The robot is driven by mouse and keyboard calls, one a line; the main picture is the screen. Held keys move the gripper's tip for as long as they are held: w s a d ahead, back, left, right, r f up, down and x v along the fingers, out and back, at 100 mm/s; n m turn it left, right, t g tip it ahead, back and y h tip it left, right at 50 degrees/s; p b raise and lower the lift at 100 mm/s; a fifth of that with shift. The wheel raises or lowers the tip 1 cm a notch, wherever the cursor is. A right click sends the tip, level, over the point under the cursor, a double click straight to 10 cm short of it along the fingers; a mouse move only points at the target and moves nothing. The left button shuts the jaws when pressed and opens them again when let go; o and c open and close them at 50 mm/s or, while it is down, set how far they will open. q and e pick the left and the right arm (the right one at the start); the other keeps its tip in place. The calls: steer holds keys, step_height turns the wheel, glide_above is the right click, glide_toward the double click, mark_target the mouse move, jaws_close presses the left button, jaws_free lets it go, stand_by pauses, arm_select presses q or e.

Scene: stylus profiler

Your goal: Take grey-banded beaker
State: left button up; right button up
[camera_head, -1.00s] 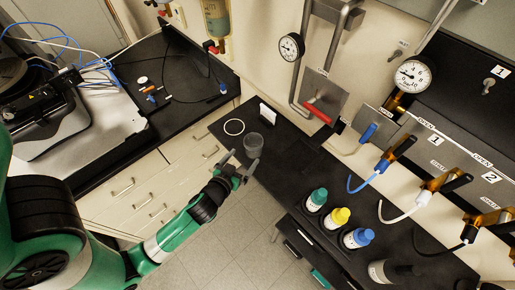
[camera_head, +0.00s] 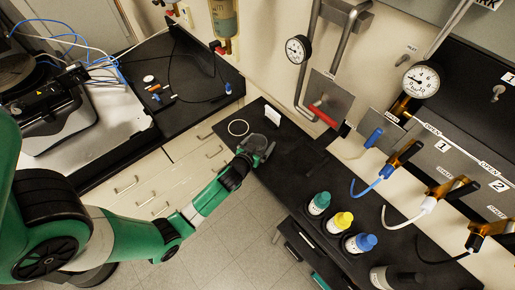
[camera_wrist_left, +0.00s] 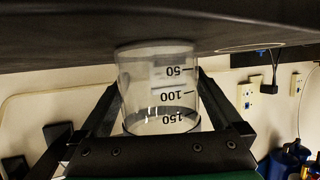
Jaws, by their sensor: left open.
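A clear glass beaker (camera_head: 256,141) stands on the black bench near its left end. In the left wrist view, which is upside down, the beaker (camera_wrist_left: 158,85) shows black marks 50, 100 and 150, and its base is on the bench. In the wrist view one finger lies on each side of the beaker, and a grip on the glass is not visible. My right gripper is not in view.
A white ring (camera_head: 238,127) lies on the bench left of the beaker. A small white upright object (camera_head: 272,115) stands behind it. Bottles with green (camera_head: 321,200), yellow (camera_head: 342,219) and blue (camera_head: 364,242) caps stand to the right. A red-handled valve (camera_head: 324,116) is on the wall behind.

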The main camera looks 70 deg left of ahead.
arm_select(q)
steer(key=c, duration=1.3)
steer(key=shift+o, duration=0.2)
step_height(320, 180, up, 10)
steer(key=p, duration=0.3)
steer(key=o, duration=0.8)
jaws_close()
